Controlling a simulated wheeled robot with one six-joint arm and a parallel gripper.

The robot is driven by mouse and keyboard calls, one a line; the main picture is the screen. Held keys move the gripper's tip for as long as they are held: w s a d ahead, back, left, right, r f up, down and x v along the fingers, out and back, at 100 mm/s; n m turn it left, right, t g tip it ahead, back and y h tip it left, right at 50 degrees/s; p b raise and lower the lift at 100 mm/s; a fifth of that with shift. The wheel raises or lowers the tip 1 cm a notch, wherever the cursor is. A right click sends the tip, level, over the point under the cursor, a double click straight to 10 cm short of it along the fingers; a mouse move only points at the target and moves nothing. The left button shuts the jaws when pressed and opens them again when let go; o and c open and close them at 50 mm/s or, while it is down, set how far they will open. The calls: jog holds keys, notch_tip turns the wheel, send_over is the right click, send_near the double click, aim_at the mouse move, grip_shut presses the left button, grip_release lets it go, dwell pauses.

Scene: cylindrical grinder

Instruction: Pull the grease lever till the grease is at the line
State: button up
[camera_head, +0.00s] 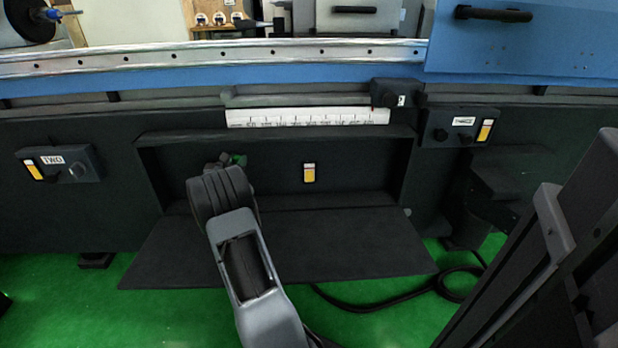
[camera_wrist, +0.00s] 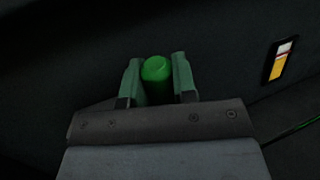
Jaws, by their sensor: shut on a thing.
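In the wrist view, a green rounded lever end (camera_wrist: 157,70) stands between the two fingers of my gripper (camera_wrist: 157,82), which is shut on it. In the head view, my gripper (camera_head: 232,161) reaches into a dark recess in the machine front, and my arm hides most of the lever there. A yellow and white gauge (camera_head: 309,173) with a thin red mark near its top is on the recess back wall, right of my gripper. The gauge also shows in the wrist view (camera_wrist: 279,61).
A dark flap (camera_head: 350,245) slopes out below the recess. Control box TWO (camera_head: 60,163) is on the left and control box THREE (camera_head: 460,128) on the right. A white scale (camera_head: 305,117) runs above the recess. A black cable (camera_head: 400,298) lies on the green floor.

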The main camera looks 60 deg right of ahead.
jog(key=shift+s+a+f+b, duration=0.2)
jog(key=shift+s+b, duration=0.15)
jog(key=shift+b, duration=0.15)
jog(key=shift+f+h, duration=0.15)
jog(key=shift+h, duration=0.15)
jog(key=shift+s+a+f+b, duration=0.1)
jog(key=shift+b, duration=0.45)
jog(key=shift+s+a+m+h+b, duration=0.15)
jog(key=shift+a+m+h+b, duration=0.2)
jog(key=shift+b, duration=0.4)
jog(key=shift+s+a+f+h, duration=0.15)
jog(key=shift+s+a+h, duration=0.15)
jog(key=shift+h, duration=0.05)
